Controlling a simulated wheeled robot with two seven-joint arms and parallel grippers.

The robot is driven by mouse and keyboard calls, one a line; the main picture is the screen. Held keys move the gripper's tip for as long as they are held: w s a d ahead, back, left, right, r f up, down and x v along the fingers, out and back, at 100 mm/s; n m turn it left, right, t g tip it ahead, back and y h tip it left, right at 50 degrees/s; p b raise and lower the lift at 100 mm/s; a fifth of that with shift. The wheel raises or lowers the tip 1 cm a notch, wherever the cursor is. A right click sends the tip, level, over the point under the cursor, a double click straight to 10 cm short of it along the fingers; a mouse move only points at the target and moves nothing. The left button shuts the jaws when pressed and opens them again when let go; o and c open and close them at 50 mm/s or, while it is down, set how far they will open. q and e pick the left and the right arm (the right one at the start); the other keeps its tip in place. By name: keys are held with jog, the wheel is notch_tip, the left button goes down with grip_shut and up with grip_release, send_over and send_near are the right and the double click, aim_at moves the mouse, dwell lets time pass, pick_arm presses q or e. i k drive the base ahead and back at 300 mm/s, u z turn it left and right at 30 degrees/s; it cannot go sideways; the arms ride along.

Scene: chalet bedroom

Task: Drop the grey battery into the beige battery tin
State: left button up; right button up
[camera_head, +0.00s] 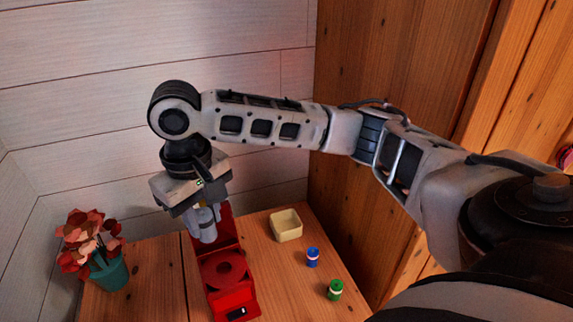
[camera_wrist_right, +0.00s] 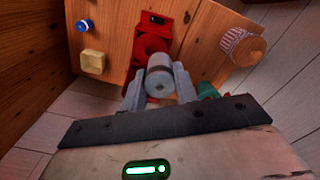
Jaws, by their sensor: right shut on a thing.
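My right gripper (camera_head: 204,228) points down at the back of the wooden desk, above the red device. In the wrist view its fingers are closed on the grey battery (camera_wrist_right: 160,84), a short cylinder with a paler end. The battery is held in the air, clear of the desk. The beige battery tin (camera_head: 286,226), a small open square box, stands on the desk to the right of the gripper. It also shows at the upper left of the wrist view (camera_wrist_right: 93,62). My left gripper is out of view.
The red device (camera_head: 232,303) stands beneath the gripper. A blue cylinder (camera_head: 313,258) and a green cylinder (camera_head: 336,290) stand right of it. A teal pot with red flowers (camera_head: 111,272) is at the left. A striped container (camera_wrist_right: 238,44) shows in the wrist view. Walls close the back.

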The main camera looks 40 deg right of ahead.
aim_at(286, 226)
jog(key=z, duration=1.45)
